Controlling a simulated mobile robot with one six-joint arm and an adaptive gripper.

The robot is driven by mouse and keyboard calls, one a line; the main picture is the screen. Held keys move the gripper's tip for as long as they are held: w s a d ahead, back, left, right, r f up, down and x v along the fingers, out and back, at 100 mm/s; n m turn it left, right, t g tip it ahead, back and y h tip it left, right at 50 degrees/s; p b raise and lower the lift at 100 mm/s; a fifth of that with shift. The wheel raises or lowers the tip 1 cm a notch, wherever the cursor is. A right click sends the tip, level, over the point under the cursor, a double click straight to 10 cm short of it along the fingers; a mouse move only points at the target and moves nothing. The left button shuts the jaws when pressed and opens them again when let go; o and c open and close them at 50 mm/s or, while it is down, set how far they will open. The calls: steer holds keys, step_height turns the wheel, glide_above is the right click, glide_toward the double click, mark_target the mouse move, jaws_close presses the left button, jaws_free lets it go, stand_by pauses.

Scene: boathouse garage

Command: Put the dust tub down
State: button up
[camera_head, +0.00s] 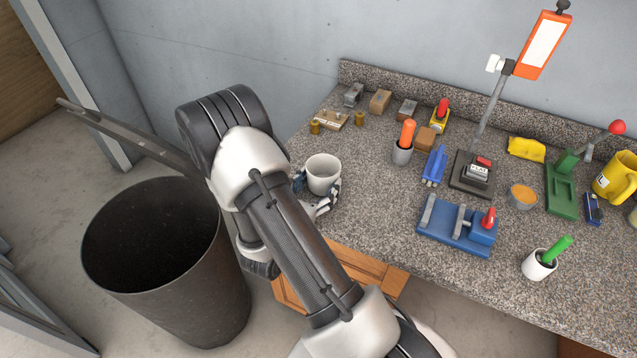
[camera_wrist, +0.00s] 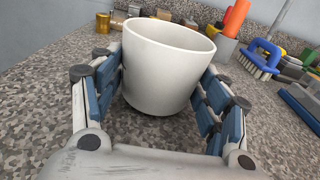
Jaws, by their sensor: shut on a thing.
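The dust tub, a plain white round tub (camera_head: 323,172), is upright between the fingers of my gripper (camera_head: 318,190) over the left part of the granite worktop (camera_head: 377,240). In the wrist view, the white tub (camera_wrist: 168,70) fills the middle, with the blue-padded fingers of my gripper (camera_wrist: 162,85) shut on its left and right sides. Its base is close to the worktop surface; I cannot tell whether it touches. The bottom of its inside is hidden.
Small blocks and brass weights (camera_head: 359,118) stand behind the tub. A grey holder with an orange handle (camera_head: 402,153), a blue brush (camera_head: 434,166) and a blue fixture (camera_head: 455,226) stand to its right. A large dark bin (camera_head: 165,260) stands left of the worktop. Granite near the tub is clear.

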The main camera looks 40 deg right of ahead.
steer(key=shift+f+b, duration=0.3)
steer(key=o, duration=1.2)
steer(key=v, duration=1.2)
steer(key=shift+c, duration=0.6)
jaws_close()
stand_by(0.4)
stand_by(1.1)
